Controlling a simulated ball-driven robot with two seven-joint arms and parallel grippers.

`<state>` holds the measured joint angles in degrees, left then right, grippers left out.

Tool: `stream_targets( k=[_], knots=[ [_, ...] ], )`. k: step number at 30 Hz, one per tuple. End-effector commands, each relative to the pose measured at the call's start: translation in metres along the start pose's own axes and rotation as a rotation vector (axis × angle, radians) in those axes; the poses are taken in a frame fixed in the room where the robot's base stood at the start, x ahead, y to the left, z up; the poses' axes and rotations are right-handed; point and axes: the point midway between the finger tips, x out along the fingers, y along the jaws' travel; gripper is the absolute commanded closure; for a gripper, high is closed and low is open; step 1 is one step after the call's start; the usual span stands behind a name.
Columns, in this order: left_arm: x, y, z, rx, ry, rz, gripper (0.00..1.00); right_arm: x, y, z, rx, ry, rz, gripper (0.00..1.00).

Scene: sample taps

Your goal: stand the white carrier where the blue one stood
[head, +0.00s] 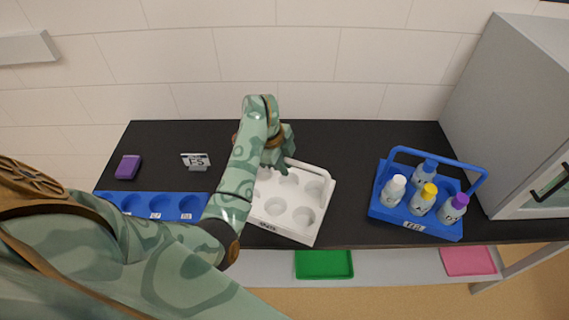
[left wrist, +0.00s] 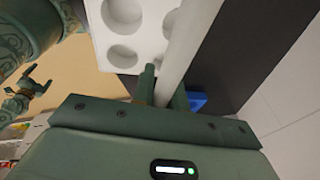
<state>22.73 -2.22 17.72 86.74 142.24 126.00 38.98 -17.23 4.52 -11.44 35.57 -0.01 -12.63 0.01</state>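The white carrier (head: 297,232) is in the middle of the dark counter, near its front edge, turned slightly; its visible round wells are empty. Its wells also show in the left wrist view (left wrist: 143,43). My left gripper (head: 285,168) is at its handle; in the left wrist view the fingers (left wrist: 166,88) sit on both sides of the white bar and look closed on it. I cannot tell whether the carrier is lifted. The blue carrier (head: 388,214) stands on the right with white-, blue-, yellow- and purple-capped bottles. My right gripper (left wrist: 38,78) shows small, its fingers apart and empty.
A blue rack (head: 137,208) with labelled wells lies at the front left, partly behind my arm. A small sign (head: 196,161) and a purple block (head: 129,167) stand behind it. A grey cabinet (head: 505,110) bounds the right. Green (head: 324,264) and pink (head: 467,261) trays lie below the counter.

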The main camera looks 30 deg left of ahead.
Motion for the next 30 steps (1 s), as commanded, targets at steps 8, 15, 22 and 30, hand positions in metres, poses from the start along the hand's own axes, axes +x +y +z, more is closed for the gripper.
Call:
stream_targets(
  k=[8, 15, 22, 30],
  knots=[
    [0.0, 0.0, 0.0, 0.0, 0.0, 0.0, 0.64, 0.0, 0.0, 0.0, 0.0, 0.001, 0.0, 0.0],
    [-0.016, -0.001, -0.001, 0.0, -0.002, -0.002, 0.64, -0.006, 0.001, -0.001, 0.0, 0.002, 0.0, 0.0],
    [-0.071, -0.002, -0.001, 0.0, -0.003, -0.003, 0.64, -0.022, 0.002, -0.004, 0.0, 0.004, 0.001, 0.0],
    [-0.117, -0.001, 0.0, 0.0, -0.003, -0.001, 0.64, -0.037, 0.003, -0.006, -0.001, 0.006, 0.002, 0.0]
  ],
)
